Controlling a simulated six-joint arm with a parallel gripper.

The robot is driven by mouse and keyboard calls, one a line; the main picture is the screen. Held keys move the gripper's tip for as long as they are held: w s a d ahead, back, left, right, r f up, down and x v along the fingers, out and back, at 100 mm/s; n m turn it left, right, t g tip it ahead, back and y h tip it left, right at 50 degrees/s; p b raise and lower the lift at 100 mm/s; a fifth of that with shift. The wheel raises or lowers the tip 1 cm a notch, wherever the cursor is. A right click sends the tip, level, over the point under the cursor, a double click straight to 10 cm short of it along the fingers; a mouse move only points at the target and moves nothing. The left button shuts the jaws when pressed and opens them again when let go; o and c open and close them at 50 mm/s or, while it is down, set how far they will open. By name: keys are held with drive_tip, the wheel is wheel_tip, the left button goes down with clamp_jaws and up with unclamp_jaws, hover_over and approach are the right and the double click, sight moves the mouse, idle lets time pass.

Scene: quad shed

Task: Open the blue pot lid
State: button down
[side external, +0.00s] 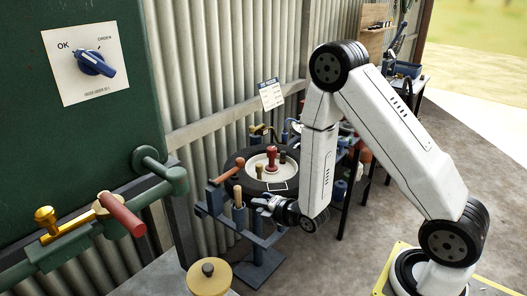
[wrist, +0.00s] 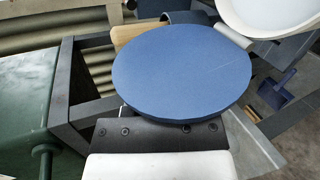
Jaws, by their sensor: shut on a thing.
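A round, flat blue disc, which looks like the blue pot lid (wrist: 182,72), fills the middle of the wrist view, seen face-on and close to the camera. My gripper (side external: 260,202) is low beside the blue-grey stand in the side view, by an upright wooden handle (side external: 238,197). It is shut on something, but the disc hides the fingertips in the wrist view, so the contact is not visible. The lid and the pot body cannot be clearly made out in the side view.
A blue-grey stand (side external: 259,256) carries a red handle (side external: 226,174). A green cabinet (side external: 85,125) with a blue dial (side external: 96,63) and pipes is at left. A tan lidded pot (side external: 209,280) stands in front.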

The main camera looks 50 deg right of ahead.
idle(0.3)
drive_tip(key=shift+c, duration=2.1)
unclamp_jaws()
drive_tip(key=shift+d+r, duration=0.1)
drive_tip(key=shift+d, duration=0.05)
